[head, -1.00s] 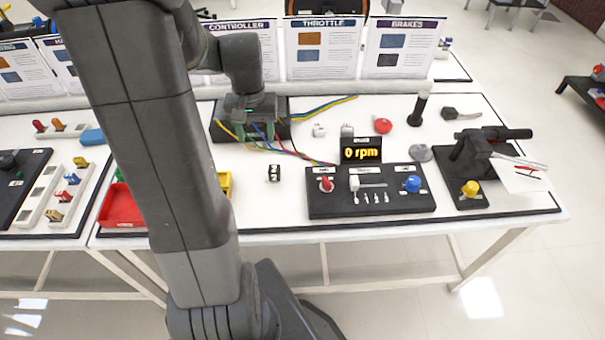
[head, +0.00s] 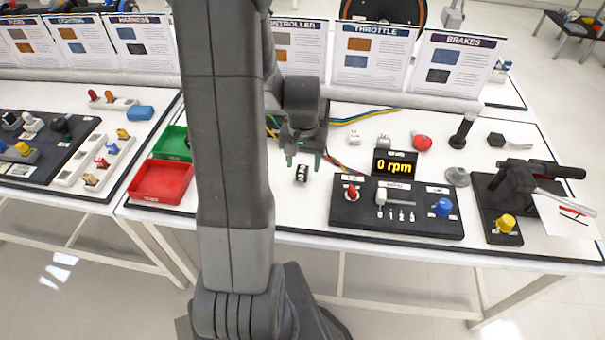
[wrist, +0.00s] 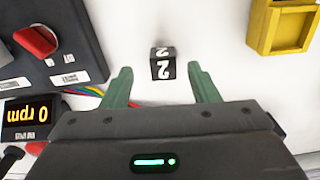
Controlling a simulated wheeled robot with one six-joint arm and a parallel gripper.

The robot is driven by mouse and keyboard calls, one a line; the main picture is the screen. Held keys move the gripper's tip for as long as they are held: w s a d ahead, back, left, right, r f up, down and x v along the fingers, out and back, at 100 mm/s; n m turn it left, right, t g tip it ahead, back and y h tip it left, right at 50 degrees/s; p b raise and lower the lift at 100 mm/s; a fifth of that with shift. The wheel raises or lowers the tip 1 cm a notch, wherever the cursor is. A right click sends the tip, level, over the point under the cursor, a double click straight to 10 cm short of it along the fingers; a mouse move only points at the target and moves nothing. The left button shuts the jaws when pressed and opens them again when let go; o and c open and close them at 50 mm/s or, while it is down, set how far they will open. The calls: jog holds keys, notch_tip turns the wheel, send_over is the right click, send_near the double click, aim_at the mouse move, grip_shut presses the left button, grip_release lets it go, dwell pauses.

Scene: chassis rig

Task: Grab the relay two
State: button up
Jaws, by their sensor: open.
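In the wrist view the relay (wrist: 163,64) lies ahead of and between my two green fingertips. My gripper (head: 304,160) is open and empty, just behind the relay in the head view. The fingers show on both sides in the wrist view (wrist: 162,85). No contact with the relay shows.
A black panel (head: 350,222) with a red knob, lever and blue knob stands right of the relay. Behind it is the 0 rpm display (head: 395,165). A yellow bin (wrist: 283,25) shows in the wrist view. Red (head: 160,182) and green (head: 172,143) trays lie left. Coloured wires run behind.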

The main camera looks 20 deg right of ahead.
aim_at(302, 170)
jog(key=shift+w+a+f, duration=0.1)
jog(key=shift+a+f, duration=0.05)
jog(key=shift+f, duration=2.1)
jog(key=c, duration=1.1)
jog(key=shift+o, duration=0.2)
jog(key=shift+r, duration=0.15)
